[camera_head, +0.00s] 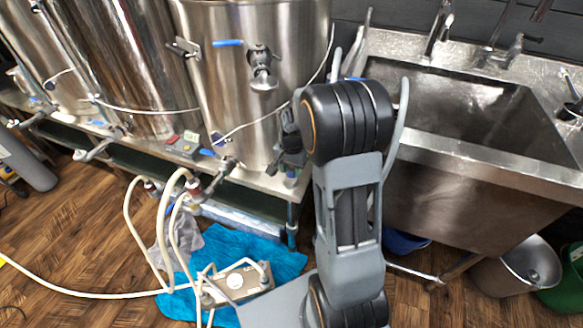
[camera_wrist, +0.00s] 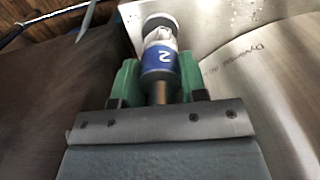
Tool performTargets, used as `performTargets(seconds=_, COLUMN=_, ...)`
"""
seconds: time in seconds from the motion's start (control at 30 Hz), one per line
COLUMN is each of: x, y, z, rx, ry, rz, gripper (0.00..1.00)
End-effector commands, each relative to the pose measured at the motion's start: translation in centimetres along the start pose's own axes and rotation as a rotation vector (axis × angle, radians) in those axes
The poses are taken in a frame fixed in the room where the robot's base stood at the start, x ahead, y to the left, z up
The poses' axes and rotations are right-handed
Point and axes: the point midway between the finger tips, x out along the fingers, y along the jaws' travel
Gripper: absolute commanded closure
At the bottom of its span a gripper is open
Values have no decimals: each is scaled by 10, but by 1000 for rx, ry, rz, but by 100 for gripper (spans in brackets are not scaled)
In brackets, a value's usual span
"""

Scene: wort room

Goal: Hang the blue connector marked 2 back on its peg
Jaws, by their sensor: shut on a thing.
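The blue connector marked 2 (camera_wrist: 158,58) shows in the wrist view, with a blue band, a white "2" and metal ends. My gripper (camera_wrist: 156,88) is shut on it, with one green finger pad on each side. The connector's far end points away from the gripper. In the head view my gripper (camera_head: 290,148) is in front of the right-hand steel kettle, left of my arm, near the sink's left end. My own arm hides part of that area. I cannot make out the peg or the connector clearly in the head view.
Steel kettles (camera_head: 245,105) stand on a bench on the left. A steel sink (camera_head: 470,165) is on the right. Pale hoses (camera_head: 165,225) run down to a pump (camera_head: 238,284) on a blue cloth (camera_head: 262,250). A metal bucket (camera_head: 515,268) stands under the sink.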

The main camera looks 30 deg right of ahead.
Motion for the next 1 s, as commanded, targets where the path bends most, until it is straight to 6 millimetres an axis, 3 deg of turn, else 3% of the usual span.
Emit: performTargets(seconds=1.0, x=21, y=0, z=0, rx=0, ry=0, rz=0, gripper=93)
